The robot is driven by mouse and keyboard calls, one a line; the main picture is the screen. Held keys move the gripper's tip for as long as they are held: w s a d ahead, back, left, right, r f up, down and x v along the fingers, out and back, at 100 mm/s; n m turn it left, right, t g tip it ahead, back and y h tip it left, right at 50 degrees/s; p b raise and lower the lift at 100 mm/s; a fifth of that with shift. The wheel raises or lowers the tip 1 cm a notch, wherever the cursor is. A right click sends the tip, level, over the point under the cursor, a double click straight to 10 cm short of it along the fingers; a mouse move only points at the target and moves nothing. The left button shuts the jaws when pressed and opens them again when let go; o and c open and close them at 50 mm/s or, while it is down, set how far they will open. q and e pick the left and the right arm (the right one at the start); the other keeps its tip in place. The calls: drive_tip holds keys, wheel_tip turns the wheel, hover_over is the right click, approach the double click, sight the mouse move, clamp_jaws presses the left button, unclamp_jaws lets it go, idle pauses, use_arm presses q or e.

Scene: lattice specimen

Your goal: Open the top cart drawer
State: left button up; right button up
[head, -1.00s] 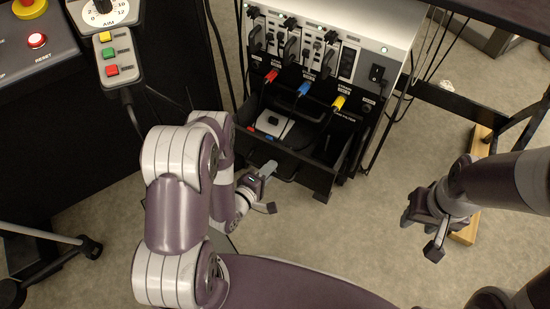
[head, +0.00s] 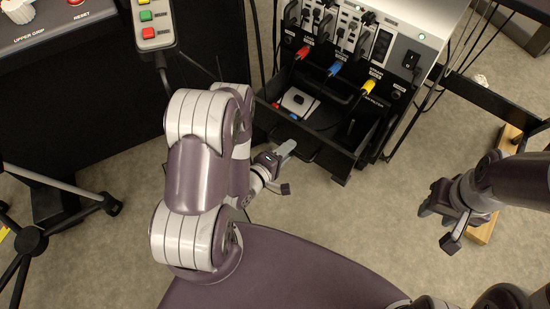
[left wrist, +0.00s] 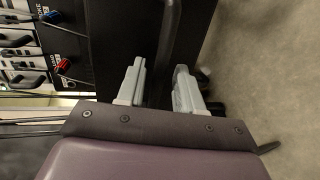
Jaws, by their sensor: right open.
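The black cart drawer (head: 350,157) stands pulled out below the cart's connector panel, in the head view. Inside lie a light grey item (head: 298,102) and small red and blue pieces. My left gripper (head: 286,150) is just in front of the drawer's front. In the left wrist view its two grey fingers (left wrist: 160,88) stand apart, and a dark bar (left wrist: 170,35), seemingly the drawer handle, runs up from the gap between them. I cannot tell whether they touch it. My right gripper (head: 437,217) is open and empty, over the floor right of the cart.
Red, blue and yellow plugs (head: 369,87) with cables hang from the cart panel above the drawer. A control console (head: 60,50) with a button box stands at left. A wooden block (head: 483,230) lies near the right gripper. Floor in front of the cart is clear.

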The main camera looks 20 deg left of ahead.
use_arm(q)
drive_tip(key=p+v, duration=0.4)
drive_tip(key=v, duration=0.7)
drive_tip(key=shift+s, duration=0.2)
drive_tip(key=shift+a, duration=0.1)
